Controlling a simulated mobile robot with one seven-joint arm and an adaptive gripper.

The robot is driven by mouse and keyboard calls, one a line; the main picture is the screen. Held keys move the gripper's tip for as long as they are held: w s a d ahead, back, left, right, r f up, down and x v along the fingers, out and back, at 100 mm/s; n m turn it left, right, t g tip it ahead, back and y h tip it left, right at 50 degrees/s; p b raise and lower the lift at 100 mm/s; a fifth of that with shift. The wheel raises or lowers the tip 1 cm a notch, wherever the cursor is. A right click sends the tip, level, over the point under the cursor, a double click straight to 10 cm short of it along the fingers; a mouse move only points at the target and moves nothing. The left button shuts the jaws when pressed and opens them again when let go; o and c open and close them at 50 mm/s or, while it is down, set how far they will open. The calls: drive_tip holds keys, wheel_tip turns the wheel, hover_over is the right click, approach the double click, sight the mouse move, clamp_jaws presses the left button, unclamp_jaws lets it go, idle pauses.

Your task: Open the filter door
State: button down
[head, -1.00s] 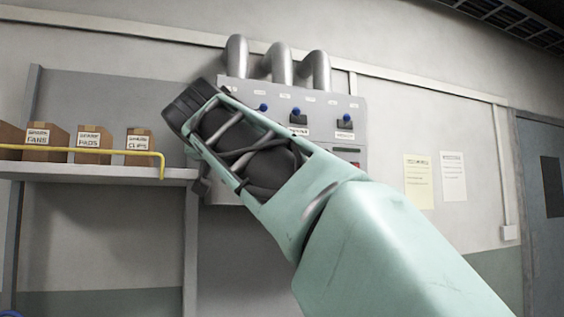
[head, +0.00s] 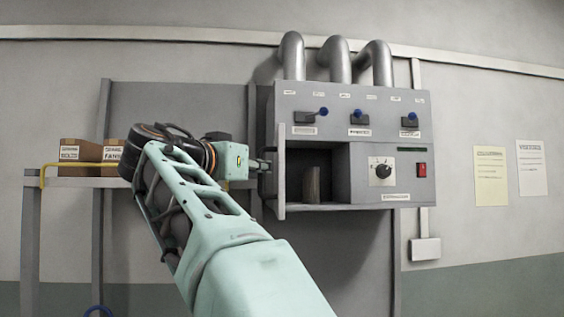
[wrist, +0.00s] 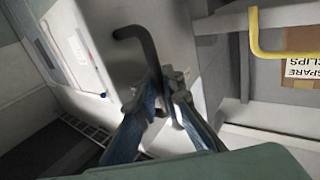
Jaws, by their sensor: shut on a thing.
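The grey filter door (head: 279,184) stands swung out at the left of the wall cabinet, seen nearly edge-on in the head view. The compartment (head: 337,170) behind it is open. A brown upright filter-like block (head: 313,183) is inside. My gripper (head: 264,166) is at the outer left side of the door. In the wrist view my gripper (wrist: 168,88) is shut on the dark bent door handle (wrist: 143,42), whose upper end stays visible above the fingers. The door's face shows behind the handle in the wrist view.
The cabinet (head: 345,95) carries blue-tipped levers, a dial (head: 382,170) and a red switch (head: 422,170), with pipes above. A shelf with a yellow rail (head: 75,164) and cardboard boxes (head: 82,150) is at the left, close behind my arm.

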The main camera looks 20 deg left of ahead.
drive_tip(key=shift+a+f, duration=0.25)
drive_tip(key=shift+f, duration=0.1)
drive_tip(key=c, duration=2.5)
unclamp_jaws()
drive_tip(key=shift+o, duration=0.8)
drive_tip(key=shift+s+r, duration=0.1)
drive_tip(key=shift+s, duration=0.1)
drive_tip(key=shift+r, duration=0.1)
drive_tip(key=shift+d+r, duration=0.1)
drive_tip(key=s+a, duration=0.1)
drive_tip(key=s, duration=1)
drive_tip(key=shift+s+a, duration=0.35)
drive_tip(key=shift+s, duration=0.05)
